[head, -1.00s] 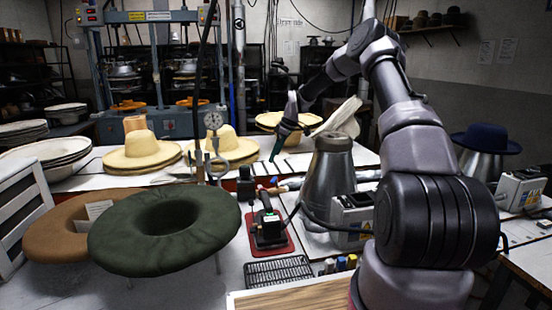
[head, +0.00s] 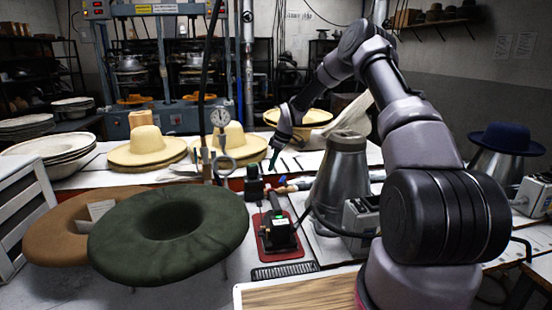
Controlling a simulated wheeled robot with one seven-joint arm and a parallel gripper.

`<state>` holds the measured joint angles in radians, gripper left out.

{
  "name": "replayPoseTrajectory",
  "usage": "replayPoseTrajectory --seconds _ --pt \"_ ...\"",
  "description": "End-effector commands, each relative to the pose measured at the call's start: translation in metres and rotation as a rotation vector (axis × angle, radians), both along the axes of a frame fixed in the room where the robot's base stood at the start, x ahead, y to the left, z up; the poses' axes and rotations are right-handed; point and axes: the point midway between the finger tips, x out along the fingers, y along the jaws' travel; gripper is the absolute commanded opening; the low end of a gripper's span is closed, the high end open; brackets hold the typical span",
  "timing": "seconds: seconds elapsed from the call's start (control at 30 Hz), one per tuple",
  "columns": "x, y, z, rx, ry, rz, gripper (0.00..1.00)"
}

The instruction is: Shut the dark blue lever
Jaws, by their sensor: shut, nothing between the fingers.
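A small blue piece (head: 281,180), which looks like the lever, sits on the pipe fitting in the middle of the table. It is too small to tell how far it is turned. Nothing is held. I see a gap between fingertips and blue piece in the picture, but cannot tell their distance in depth.
A pressure gauge (head: 219,117) stands left of my gripper and a metal cone (head: 343,178) right of it. Straw hats (head: 147,147) lie behind. A black iron (head: 278,228) and a dark green felt hat (head: 168,237) are nearer. A blue hat (head: 505,138) is far right.

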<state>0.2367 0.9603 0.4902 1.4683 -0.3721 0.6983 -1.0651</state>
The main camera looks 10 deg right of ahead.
Motion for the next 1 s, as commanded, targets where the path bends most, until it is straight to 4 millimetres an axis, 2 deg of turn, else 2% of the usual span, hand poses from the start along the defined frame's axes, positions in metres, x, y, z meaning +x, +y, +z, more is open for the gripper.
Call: replayPoseTrajectory --seconds 0.03,0.17,0.3,0.5,1.0 --pt "0.001 0.004 -0.013 0.0 0.003 0.002 0.0" --pt "0.006 0.012 -0.037 0.0 0.002 0.003 0.0" --pt "-0.005 -0.011 -0.034 0.0 -0.001 -0.003 0.0" --pt "-0.012 -0.023 -0.034 0.0 -0.002 -0.001 0.0" --pt "-0.014 -0.026 -0.034 0.0 -0.001 0.012 0.0"
